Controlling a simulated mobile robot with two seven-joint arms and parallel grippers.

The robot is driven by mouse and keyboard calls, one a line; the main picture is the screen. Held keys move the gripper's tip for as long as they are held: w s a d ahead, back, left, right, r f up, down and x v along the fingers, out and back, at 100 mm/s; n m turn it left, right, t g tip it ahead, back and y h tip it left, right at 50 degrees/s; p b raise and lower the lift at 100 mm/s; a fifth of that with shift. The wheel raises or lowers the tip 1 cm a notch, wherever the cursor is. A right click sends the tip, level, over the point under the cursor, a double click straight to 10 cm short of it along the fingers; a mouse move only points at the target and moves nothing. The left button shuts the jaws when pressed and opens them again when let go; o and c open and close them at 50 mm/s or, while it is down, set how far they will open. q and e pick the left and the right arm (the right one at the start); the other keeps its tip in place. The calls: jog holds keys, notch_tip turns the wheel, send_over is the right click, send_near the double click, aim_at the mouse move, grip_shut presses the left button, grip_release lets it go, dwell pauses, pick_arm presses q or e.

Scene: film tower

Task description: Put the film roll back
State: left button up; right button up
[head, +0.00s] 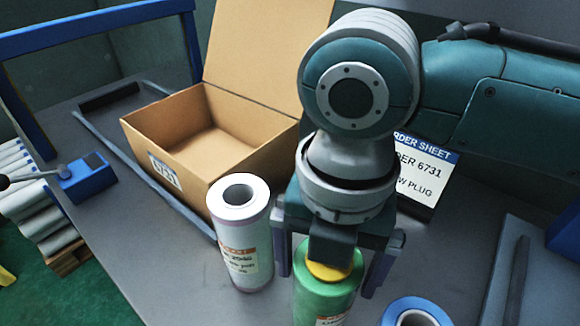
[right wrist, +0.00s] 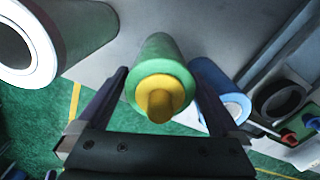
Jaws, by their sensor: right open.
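A green film roll (head: 325,292) with a yellow plug (head: 330,270) in its top stands upright on the grey table, with a label low on its side. My right gripper (head: 326,262) is above it, pointing down, its open fingers on either side of the roll. In the right wrist view the green roll (right wrist: 158,58) and yellow plug (right wrist: 162,97) lie between the fingers, with gaps showing. A white film roll (head: 241,232) with an open core stands to the left. A blue roll (head: 415,312) is partly cut off at the lower right. My left gripper is out of view.
An open, empty cardboard box (head: 165,118) labelled 6731 stands behind the white roll. An order sheet (head: 422,168) reading 6731 is partly hidden by my right arm. A blue clamp-like device (head: 88,180) sits at the left edge. The table front left is clear.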

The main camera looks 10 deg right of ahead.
notch_tip(320, 180, up, 12)
jog(key=shift+r+p, duration=0.1)
jog(key=shift+p, duration=0.5)
